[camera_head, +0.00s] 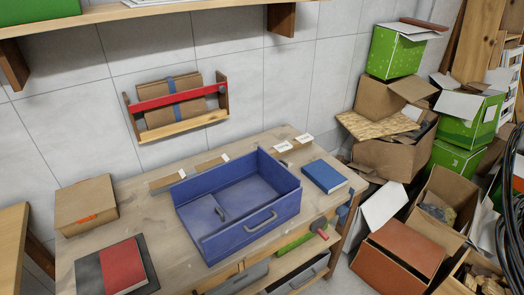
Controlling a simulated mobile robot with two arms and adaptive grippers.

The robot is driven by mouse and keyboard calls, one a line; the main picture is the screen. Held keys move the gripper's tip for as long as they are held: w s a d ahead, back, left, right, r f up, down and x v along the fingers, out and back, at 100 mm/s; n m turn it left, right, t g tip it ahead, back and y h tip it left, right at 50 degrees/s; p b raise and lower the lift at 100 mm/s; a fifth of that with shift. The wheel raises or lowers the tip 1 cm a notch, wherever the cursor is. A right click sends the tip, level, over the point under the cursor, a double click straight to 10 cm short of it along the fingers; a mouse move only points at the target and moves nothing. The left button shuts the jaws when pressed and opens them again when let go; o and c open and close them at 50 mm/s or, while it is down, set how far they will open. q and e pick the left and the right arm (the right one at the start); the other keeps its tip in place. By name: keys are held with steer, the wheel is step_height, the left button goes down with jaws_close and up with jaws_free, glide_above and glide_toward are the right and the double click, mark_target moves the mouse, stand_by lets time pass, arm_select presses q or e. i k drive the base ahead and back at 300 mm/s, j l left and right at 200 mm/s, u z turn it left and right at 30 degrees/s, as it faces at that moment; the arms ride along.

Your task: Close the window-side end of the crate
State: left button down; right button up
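A blue crate (281,211) stands on the wooden workbench (155,236). Its long front wall, with a grey handle (260,222), and its right end stand upright. At the left end, a blue panel (199,215) with a small grab or latch lies low, seemingly folded in over the crate floor. The rest of the crate inside looks empty. No window is in view, so I cannot tell which end is the window side. Neither of my grippers is in view.
A cardboard box (86,205) and a red-and-black book (122,268) lie left of the crate. A blue book (324,176) lies right of it. Open drawers (298,275) jut out below the front. Stacked boxes (395,250) crowd the right. A wall rack (180,106) hangs behind.

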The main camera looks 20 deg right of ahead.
mark_target(277, 175)
steer(key=l+u, duration=0.15)
steer(key=l, duration=0.35)
steer(key=l+u, duration=0.15)
steer(key=l, duration=0.35)
steer(key=l+u, duration=0.15)
steer(key=l, duration=0.35)
steer(key=l+u, duration=0.15)
steer(key=l, duration=0.35)
steer(key=l+u, duration=0.15)
steer(key=l, duration=0.35)
steer(key=k+l+u, duration=0.2)
steer(key=l, duration=0.25)
steer(key=k+l+u, duration=0.15)
steer(key=l, duration=0.35)
steer(key=i, duration=0.05)
